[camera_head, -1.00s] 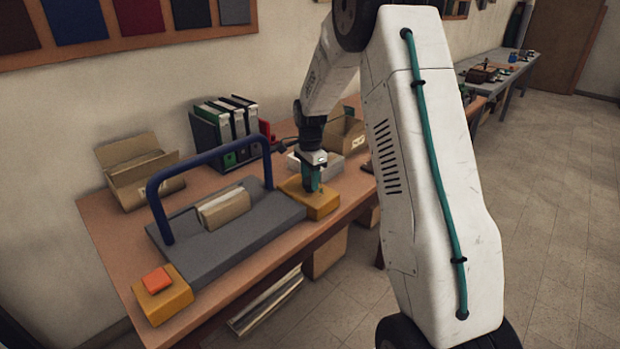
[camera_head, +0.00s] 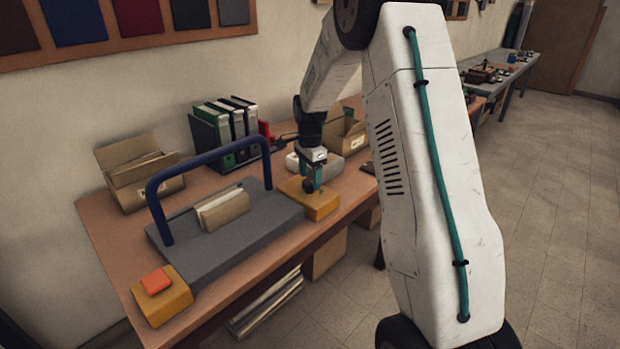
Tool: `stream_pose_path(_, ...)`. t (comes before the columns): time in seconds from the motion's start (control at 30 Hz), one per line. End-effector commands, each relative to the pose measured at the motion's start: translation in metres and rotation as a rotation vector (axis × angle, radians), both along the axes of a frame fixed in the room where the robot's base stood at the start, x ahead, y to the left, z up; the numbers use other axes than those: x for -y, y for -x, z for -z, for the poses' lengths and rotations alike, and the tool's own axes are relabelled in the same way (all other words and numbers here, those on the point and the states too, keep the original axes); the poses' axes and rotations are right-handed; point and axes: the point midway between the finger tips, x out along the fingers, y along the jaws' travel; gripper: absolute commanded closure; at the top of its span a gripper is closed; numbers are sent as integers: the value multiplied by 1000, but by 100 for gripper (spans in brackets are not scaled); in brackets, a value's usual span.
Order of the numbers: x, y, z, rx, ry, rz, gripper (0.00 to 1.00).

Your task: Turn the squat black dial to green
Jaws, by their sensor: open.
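My gripper (camera_head: 315,176), with teal fingers, points down over the right-hand yellow block (camera_head: 322,207) at the end of the grey slab. It is open. A small dark round shape (camera_head: 308,186) shows at the fingers, just above the block's top. It may be the squat black dial, but it is too small and too close to the fingers to tell. I cannot tell whether the fingers touch it or stand around it. No green mark for the dial can be made out.
The grey slab (camera_head: 270,222) has a tall blue bar handle (camera_head: 208,163) over it and a tan bundle (camera_head: 222,209) on it. A yellow block with an orange button (camera_head: 156,281) is at its left end. Binders (camera_head: 238,130), an open carton (camera_head: 140,170) and a white box (camera_head: 335,166) stand behind.

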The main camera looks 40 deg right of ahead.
Motion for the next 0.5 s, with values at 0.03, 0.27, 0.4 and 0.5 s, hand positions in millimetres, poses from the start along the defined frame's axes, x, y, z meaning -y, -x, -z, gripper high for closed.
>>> stream_pose_path(0.03,1,-1,-10,4,1,1,35)
stream_pose_path(0.27,1,0,-48,4,1,1,35)
stream_pose_path(0.4,2,0,-62,3,1,2,35)
stream_pose_path(0.5,2,0,-66,2,1,2,35)
